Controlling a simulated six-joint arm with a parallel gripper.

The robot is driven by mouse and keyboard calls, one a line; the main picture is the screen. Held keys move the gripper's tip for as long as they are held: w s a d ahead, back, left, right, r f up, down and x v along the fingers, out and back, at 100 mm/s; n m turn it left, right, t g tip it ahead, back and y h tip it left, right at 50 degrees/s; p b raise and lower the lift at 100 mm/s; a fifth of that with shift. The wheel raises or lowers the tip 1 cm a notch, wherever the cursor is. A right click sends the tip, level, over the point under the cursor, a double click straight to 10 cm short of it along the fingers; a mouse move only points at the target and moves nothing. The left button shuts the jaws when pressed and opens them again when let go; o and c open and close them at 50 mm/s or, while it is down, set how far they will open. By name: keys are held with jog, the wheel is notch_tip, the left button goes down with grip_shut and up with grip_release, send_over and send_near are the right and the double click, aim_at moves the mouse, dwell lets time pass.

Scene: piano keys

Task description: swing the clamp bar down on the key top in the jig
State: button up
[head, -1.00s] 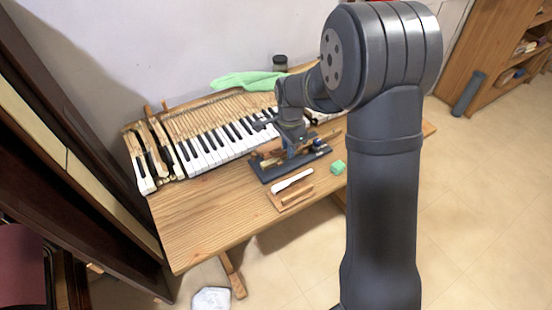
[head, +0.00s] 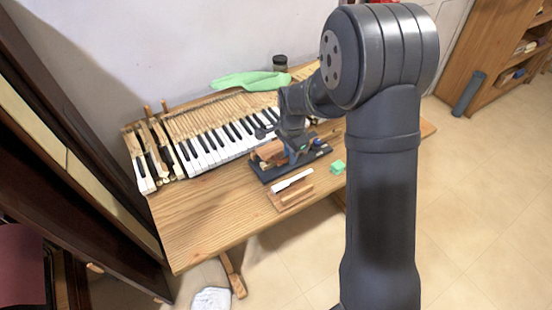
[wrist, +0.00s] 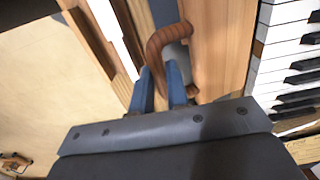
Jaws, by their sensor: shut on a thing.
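The dark blue jig (head: 262,172) sits on the wooden table in front of the keyboard, with a brown wooden part (head: 268,151) on it. My gripper (head: 293,156) is low over the jig and hides its middle. In the wrist view my blue fingers (wrist: 161,88) are close together at a curved brown bar (wrist: 160,38), which looks like the clamp bar. They are shut on it, though the contact is partly hidden. A grey round part (wrist: 177,57) shows behind the bar. The key top in the jig cannot be made out clearly.
A white key top (head: 292,181) lies on a wooden block (head: 291,198) in front of the jig. A green block (head: 337,167) is to the right. The keyboard (head: 222,140) lies behind, with a green cloth (head: 248,82) and a dark jar (head: 280,63). The table's front left is clear.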

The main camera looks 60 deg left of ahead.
jog(key=shift+d+f, duration=0.15)
jog(key=shift+f, duration=0.35)
jog(key=shift+d+f, duration=0.15)
jog(key=shift+f, duration=0.35)
jog(key=o, duration=0.7)
jog(key=shift+r, duration=3.05)
jog(key=shift+f, duration=0.1)
